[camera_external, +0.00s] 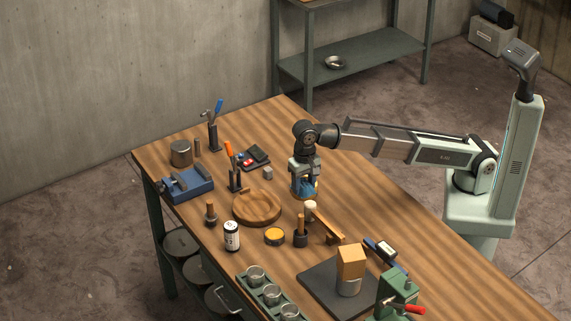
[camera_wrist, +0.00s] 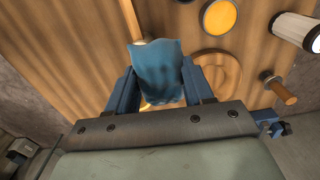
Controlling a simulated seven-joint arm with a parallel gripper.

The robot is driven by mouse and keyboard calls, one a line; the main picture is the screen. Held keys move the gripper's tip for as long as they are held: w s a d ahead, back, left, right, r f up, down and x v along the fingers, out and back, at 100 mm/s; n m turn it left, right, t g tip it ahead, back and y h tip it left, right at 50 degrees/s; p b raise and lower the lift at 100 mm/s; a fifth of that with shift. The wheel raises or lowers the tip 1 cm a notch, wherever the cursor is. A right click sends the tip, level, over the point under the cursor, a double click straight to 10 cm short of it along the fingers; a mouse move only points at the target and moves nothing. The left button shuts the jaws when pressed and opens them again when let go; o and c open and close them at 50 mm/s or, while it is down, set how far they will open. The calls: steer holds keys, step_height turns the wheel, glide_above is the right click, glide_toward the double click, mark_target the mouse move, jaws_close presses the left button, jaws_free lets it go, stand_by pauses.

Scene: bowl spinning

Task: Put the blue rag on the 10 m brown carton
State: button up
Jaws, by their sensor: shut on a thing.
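My gripper (camera_external: 305,188) is over the middle of the workbench, pointing down. In the wrist view its two blue fingers (camera_wrist: 153,88) are closed on the blue rag (camera_wrist: 158,65), which hangs between them. The rag also shows as a blue patch at the fingertips in the external view (camera_external: 308,185). A tan-brown box (camera_external: 351,259), which looks like the brown carton, sits on top of a metal can toward the front right; I cannot read any marking on it. It is well apart from my gripper.
A round wooden dish (camera_external: 256,207) lies left of my gripper.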

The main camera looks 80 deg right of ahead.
steer(key=s+a+r+m, duration=0.2)
steer(key=s+a+r, duration=0.1)
steer(key=a, duration=0.6)
steer(key=s+a+r+m, duration=0.2)
steer(key=s+a+r, duration=0.15)
steer(key=a, duration=0.55)
steer(key=m, duration=0.4)
glide_toward(344, 258)
steer(key=shift+f, duration=3.2)
steer(key=shift+f, duration=0.15)
steer(key=o, duration=1)
step_height(344, 258, up, 8)
steer(key=shift+f, duration=0.1)
